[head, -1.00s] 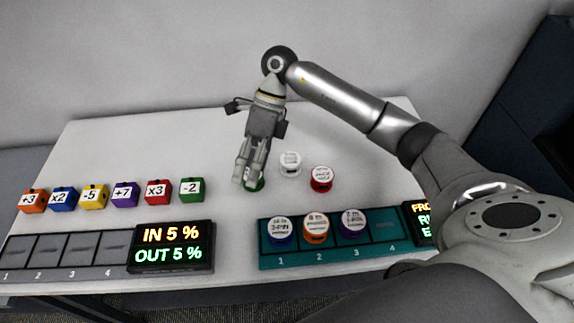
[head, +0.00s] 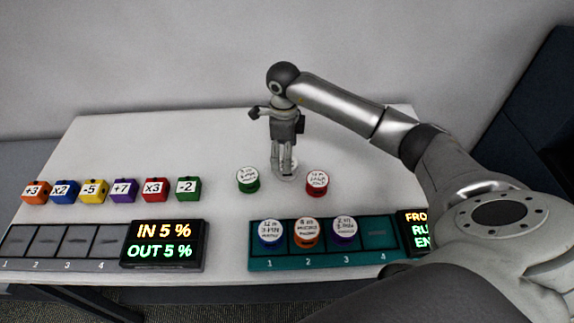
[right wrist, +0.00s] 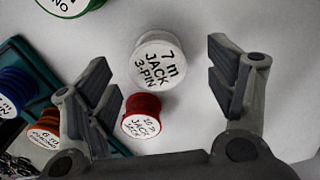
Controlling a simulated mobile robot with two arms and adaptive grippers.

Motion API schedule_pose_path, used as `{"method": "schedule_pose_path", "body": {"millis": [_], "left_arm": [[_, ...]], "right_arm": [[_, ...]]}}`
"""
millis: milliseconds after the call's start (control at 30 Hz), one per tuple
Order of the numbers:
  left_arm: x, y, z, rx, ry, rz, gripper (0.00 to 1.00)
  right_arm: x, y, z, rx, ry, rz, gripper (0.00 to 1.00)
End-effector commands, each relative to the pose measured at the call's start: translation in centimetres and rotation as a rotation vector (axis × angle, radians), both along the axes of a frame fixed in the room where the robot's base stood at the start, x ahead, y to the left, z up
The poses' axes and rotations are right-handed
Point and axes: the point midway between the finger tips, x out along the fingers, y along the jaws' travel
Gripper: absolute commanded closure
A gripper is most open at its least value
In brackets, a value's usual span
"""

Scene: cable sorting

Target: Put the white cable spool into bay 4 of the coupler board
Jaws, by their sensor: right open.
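The white cable spool (right wrist: 158,62), labelled "7 m JACK 3-PIN", stands on the table between and beyond my open right fingers in the right wrist view. In the head view the white spool (head: 287,172) is mostly hidden behind my right gripper (head: 285,172), which is above or around it; I cannot tell whether they touch. The right gripper (right wrist: 172,88) is open and empty. The teal coupler board (head: 325,263) holds a blue spool in bay 1, an orange spool in bay 2 and a purple spool in bay 3. Bay 4 (head: 379,235) is empty. My left gripper is not in view.
A green spool (head: 248,180) and a red spool (head: 317,183) stand close on either side of the gripper. A row of coloured cubes (head: 124,190), a grey slotted board (head: 60,264) and an IN/OUT display (head: 162,243) lie at left. A display (head: 418,232) adjoins bay 4.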

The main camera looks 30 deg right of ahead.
Motion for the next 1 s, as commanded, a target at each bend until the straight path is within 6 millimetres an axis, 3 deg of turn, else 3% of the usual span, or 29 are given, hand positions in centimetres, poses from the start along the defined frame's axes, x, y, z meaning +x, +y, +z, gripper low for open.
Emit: {"method": "schedule_pose_path", "body": {"millis": [133,300,600,1000], "left_arm": [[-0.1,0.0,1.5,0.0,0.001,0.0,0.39],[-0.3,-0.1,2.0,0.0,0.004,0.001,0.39],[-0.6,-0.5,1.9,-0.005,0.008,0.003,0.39],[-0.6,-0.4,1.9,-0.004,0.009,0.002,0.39]], "right_arm": [[-0.6,0.0,-1.8,0.003,0.007,0.0,0.22],[-0.6,0.0,-3.9,0.003,0.003,0.0,0.22],[-0.5,0.0,-4.5,0.001,0.001,0.0,0.24],[-0.5,0.0,-4.5,0.001,0.001,0.0,0.75]]}}
